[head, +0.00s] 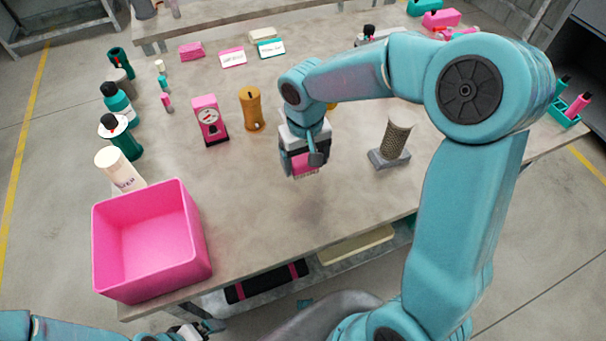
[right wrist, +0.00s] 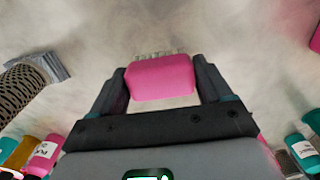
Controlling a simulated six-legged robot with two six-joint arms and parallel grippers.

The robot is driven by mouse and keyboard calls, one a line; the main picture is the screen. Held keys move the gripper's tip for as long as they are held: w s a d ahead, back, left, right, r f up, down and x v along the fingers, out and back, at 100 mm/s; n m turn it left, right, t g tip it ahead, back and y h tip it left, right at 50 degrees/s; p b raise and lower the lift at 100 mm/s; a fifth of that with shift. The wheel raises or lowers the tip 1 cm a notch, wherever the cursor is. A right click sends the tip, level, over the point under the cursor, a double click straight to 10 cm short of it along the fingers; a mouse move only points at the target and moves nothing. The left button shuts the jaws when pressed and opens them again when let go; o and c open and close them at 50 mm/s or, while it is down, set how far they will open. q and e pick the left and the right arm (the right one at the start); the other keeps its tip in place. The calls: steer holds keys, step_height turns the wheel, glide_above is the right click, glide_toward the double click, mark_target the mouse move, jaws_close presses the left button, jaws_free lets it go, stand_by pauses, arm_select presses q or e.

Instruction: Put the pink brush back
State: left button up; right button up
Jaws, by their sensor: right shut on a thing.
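The pink brush (head: 303,165) is held in my right gripper (head: 301,158) above the middle of the table. In the right wrist view, the pink brush (right wrist: 162,78) sits between the two dark fingers of my right gripper (right wrist: 160,84), with pale bristles along its far edge. A pink open box (head: 150,272) stands at the table's front left corner and looks empty. My left gripper (head: 196,329) shows only partly at the bottom edge, below the table's front edge, and its jaws are unclear.
A mesh cylinder on a grey base (head: 396,140) stands right of my right gripper. A pink scale-like device (head: 209,120) and an orange canister (head: 251,109) stand to its left. Several bottles (head: 118,104) line the left edge. The front middle of the table is clear.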

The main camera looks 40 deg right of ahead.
mark_target(303, 159)
steer(key=shift+w+a+f, duration=0.1)
steer(key=shift+f, duration=2.85)
steer(key=shift+f+b, duration=0.2)
steer(key=shift+b, duration=0.2)
steer(key=o, duration=1)
steer(key=shift+o, duration=0.2)
step_height(303, 159, up, 12)
steer(key=shift+r+p, duration=0.25)
steer(key=shift+p, duration=0.4)
